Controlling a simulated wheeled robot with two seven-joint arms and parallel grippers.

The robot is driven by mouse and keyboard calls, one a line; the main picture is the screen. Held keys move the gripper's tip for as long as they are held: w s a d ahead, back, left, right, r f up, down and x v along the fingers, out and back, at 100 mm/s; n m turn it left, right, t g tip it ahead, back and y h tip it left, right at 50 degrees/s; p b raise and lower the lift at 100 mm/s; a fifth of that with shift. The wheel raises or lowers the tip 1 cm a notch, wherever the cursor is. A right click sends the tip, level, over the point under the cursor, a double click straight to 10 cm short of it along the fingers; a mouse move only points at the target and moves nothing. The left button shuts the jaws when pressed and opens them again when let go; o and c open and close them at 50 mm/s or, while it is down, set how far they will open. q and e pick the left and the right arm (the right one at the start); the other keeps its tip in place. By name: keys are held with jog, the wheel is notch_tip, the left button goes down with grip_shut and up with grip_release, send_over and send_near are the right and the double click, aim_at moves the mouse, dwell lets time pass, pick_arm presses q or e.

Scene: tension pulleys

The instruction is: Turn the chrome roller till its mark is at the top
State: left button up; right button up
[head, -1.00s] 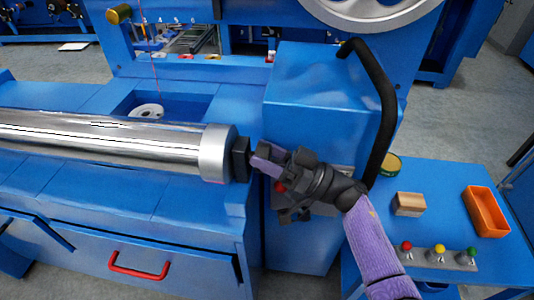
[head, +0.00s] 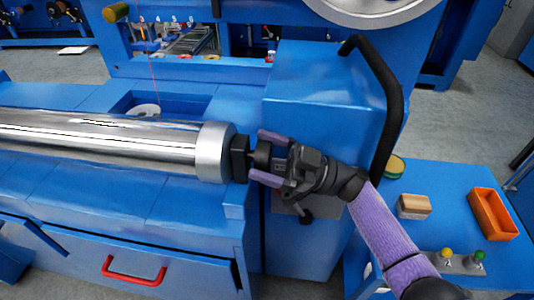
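The chrome roller (head: 90,140) lies across the blue machine at the left of the head view. It has a plain grey end collar (head: 213,152) and a black end piece (head: 240,158). Thin dark streaks run along its shiny upper side; I cannot tell a mark from reflections. My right gripper (head: 267,158) is at the roller's right end, with its two purple fingers apart, one above and one below a dark round stub. I see no clear grip on the stub. My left gripper is out of view.
A blue housing (head: 325,90) with a black curved handle (head: 385,110) stands behind my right gripper. A blue side table (head: 440,200) at right carries an orange bin (head: 492,213), a wooden-topped block (head: 413,206), a round tin (head: 394,166) and a button box (head: 460,262).

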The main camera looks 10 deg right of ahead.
notch_tip(320, 180, up, 10)
jog(key=p, duration=0.6)
jog(key=shift+r, duration=0.1)
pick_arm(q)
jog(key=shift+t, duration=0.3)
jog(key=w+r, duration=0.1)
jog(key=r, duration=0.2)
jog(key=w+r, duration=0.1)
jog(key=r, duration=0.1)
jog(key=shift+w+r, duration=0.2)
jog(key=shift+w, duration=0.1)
pick_arm(e)
jog(key=shift+f, duration=0.2)
